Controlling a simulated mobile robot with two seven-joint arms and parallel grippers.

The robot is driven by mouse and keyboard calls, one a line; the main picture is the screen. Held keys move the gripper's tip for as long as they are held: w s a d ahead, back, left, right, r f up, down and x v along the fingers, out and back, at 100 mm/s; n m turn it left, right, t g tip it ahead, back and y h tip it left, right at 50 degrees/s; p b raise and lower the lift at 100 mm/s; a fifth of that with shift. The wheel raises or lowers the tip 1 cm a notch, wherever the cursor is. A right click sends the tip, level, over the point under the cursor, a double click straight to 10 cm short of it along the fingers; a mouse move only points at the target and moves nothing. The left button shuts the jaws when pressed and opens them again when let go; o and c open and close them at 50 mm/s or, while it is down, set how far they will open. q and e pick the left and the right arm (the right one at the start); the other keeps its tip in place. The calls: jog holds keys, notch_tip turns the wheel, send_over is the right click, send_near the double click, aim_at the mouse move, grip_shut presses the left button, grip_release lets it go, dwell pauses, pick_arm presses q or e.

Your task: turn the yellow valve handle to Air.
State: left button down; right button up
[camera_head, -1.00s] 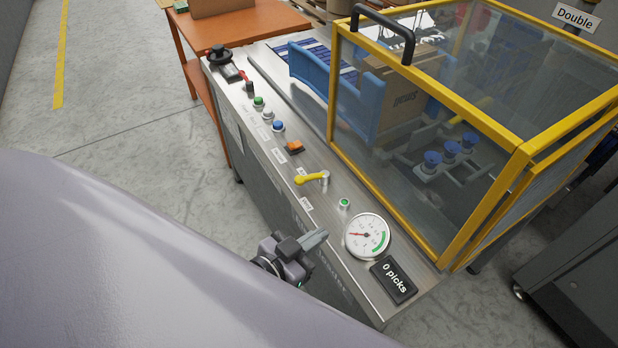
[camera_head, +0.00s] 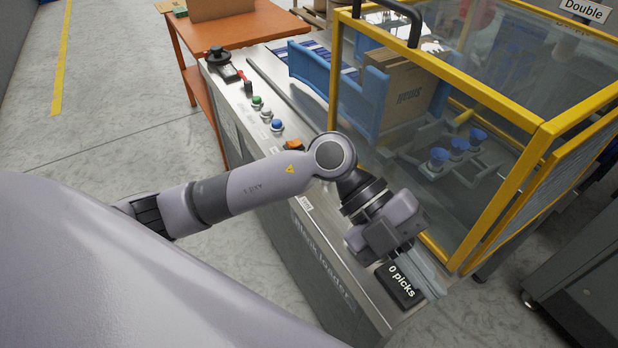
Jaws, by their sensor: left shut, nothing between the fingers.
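The yellow valve handle is hidden behind my left arm, which reaches across the machine's steel control panel (camera_head: 262,92). My left gripper (camera_head: 432,284) is over the front right end of the panel, beside the black "0 picks" display (camera_head: 399,286) and partly overlapping it in the picture. Its grey fingers are shut with nothing between them and point down to the right. Whether they touch the panel I cannot tell. The handle's position and most of its labels are covered. My right gripper is not in view.
Green (camera_head: 257,102), white and blue (camera_head: 277,125) buttons and an orange switch (camera_head: 294,145) line the panel. The round gauge is hidden by my arm. A yellow-framed clear guard (camera_head: 490,125) rises behind the panel, enclosing a cardboard box (camera_head: 408,92). Open floor lies at left.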

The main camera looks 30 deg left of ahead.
pick_arm(q)
jog(key=w+a+f+n+t+y+b, duration=0.1)
jog(key=w+a+f+y, duration=0.1)
jog(key=w+a+y, duration=0.15)
jog(key=w+a+f+t+y, duration=0.2)
jog(key=a+f+y, duration=0.1)
jog(key=a+y, duration=0.15)
jog(key=w+a+r+n+t+y, duration=0.1)
jog(key=w+a+r+n+y, duration=0.1)
jog(key=a, duration=0.4)
jog(key=w+a+r+n+t+y+b, duration=0.1)
jog(key=w+a+r+n+t+y, duration=0.1)
jog(key=a, duration=0.5)
jog(key=w+n+y, duration=0.1)
jog(key=w+y, duration=0.1)
jog(key=w, duration=0.1)
jog(key=shift+w+r+t+y+b, duration=0.2)
jog(key=shift+r+t+y+b, duration=0.1)
jog(key=shift+y, duration=0.1)
jog(key=shift+f, duration=0.1)
